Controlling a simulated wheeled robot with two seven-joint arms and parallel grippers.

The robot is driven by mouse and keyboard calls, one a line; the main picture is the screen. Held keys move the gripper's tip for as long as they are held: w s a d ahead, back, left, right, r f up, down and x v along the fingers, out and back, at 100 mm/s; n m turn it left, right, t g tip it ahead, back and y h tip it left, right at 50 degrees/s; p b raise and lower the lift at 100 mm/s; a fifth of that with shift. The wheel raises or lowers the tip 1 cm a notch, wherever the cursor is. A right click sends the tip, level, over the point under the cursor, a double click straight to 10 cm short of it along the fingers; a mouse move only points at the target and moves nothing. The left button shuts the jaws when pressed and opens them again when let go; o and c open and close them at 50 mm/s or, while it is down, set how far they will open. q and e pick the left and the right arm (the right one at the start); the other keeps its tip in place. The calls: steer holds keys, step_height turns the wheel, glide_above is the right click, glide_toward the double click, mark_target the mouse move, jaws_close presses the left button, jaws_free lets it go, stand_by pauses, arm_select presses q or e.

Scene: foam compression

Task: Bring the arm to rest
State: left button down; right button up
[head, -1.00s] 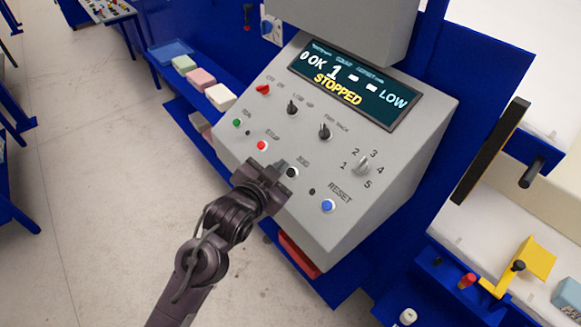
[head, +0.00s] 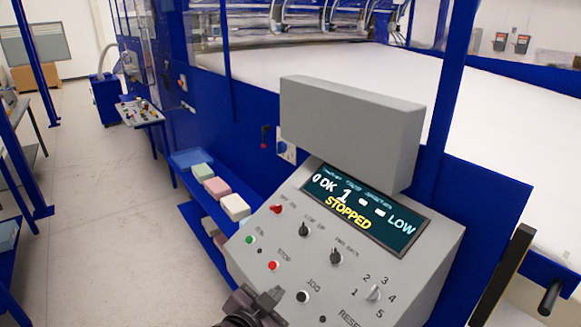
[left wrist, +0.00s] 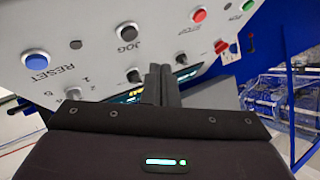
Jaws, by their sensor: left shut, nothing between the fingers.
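My left gripper (head: 264,302) shows at the bottom of the head view, in front of the lower part of the grey control panel (head: 420,262). Its fingers are shut and empty. In the left wrist view the shut fingers (left wrist: 161,82) point at the panel face, near the black JOG button (left wrist: 128,32); I cannot tell whether they touch the panel. The display (head: 365,212) reads STOPPED, OK, 1 and LOW. The red STOP button (head: 272,265) and green RUN button (head: 250,240) are uncovered. The blue RESET button (left wrist: 36,60) shows in the wrist view. My right gripper is not in view.
Green, pink and cream foam blocks (head: 235,206) and a blue tray (head: 192,159) sit on a blue shelf left of the panel. A grey box (head: 350,130) stands above the display. A large white bed (head: 490,130) lies behind. Floor (head: 100,220) is open at left.

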arm_select(q)
steer(key=s+a+f+n+g+y, duration=0.3)
steer(key=s+a+f+n+g, duration=0.15)
steer(key=s+a, duration=0.45)
steer(key=s+a+f+n+g+y, duration=0.3)
steer(key=s+a+f+n+g, duration=0.15)
steer(key=s+a, duration=0.5)
steer(key=s+d+f+m+g+b, duration=0.1)
steer(key=s+f+b, duration=0.15)
steer(key=f, duration=1.55)
steer(key=s+d+f+b, duration=0.1)
steer(key=f+b, duration=0.3)
steer(key=f, duration=1.3)
steer(key=s+a+f+b, duration=0.2)
steer(key=s+f, duration=0.8)
steer(key=f, duration=0.2)
steer(key=s+a+f+g+b, duration=0.1)
steer(key=s+f+b, duration=0.1)
steer(key=s+f, duration=0.7)
step_height(320, 180, down, 3)
steer(key=shift+s+a+r+b, duration=0.1)
steer(key=shift+s+a+b, duration=0.25)
steer(key=shift+a, duration=0.05)
